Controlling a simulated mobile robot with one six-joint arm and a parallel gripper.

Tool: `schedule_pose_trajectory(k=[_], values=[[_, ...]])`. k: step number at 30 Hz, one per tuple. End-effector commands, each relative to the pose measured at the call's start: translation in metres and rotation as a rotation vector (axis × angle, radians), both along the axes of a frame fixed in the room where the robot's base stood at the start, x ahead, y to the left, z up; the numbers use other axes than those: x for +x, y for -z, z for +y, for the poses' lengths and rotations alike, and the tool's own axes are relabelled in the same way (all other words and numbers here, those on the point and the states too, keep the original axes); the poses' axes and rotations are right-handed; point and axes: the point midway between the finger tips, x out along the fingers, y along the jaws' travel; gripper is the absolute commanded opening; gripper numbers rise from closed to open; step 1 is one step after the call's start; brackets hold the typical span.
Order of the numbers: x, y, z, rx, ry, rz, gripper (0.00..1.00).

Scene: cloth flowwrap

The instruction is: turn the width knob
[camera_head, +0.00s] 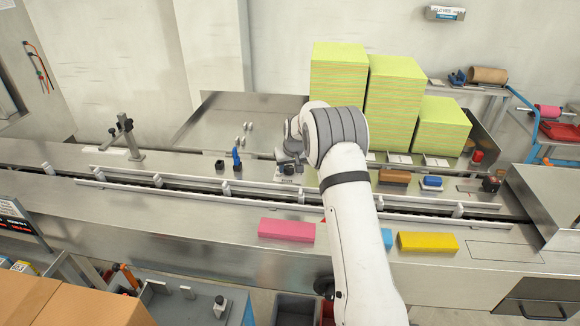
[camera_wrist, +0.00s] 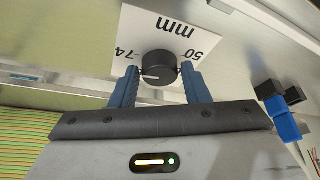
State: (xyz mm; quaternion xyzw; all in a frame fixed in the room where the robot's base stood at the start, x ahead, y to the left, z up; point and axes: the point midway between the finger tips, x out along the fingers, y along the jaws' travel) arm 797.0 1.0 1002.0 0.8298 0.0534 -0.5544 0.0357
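The width knob (camera_wrist: 159,66) is a round black knob with a white pointer line, on a white plate (camera_wrist: 128,45) marked "mm", "50" and "74". In the wrist view the pointer is towards the 74 side. My gripper (camera_wrist: 159,76) has its two blue fingers on either side of the knob, with a narrow gap seeming to show at each side. It looks open around the knob, and I cannot tell how deep the fingers reach. In the head view my gripper (camera_head: 287,166) is over the back of the machine, and my arm hides the knob.
Black and blue blocks (camera_wrist: 283,122) stand right of my gripper in the wrist view. In the head view a blue lever (camera_head: 236,158) is left of it. Tall yellow-green stacks (camera_head: 394,100) stand behind. Pink (camera_head: 286,230) and yellow (camera_head: 428,242) blocks lie in front of the conveyor rail.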

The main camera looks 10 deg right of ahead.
Motion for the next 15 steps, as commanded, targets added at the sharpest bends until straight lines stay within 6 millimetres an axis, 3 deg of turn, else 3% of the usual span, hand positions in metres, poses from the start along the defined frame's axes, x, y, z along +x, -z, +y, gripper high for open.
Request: schedule_pose_trajectory(k=[10, 15], values=[[-0.0001, -0.0002, 0.0005, 0.000, -0.001, 0.000, 0.13], [-0.0001, 0.0005, 0.0000, 0.000, -0.009, 0.000, 0.13]])
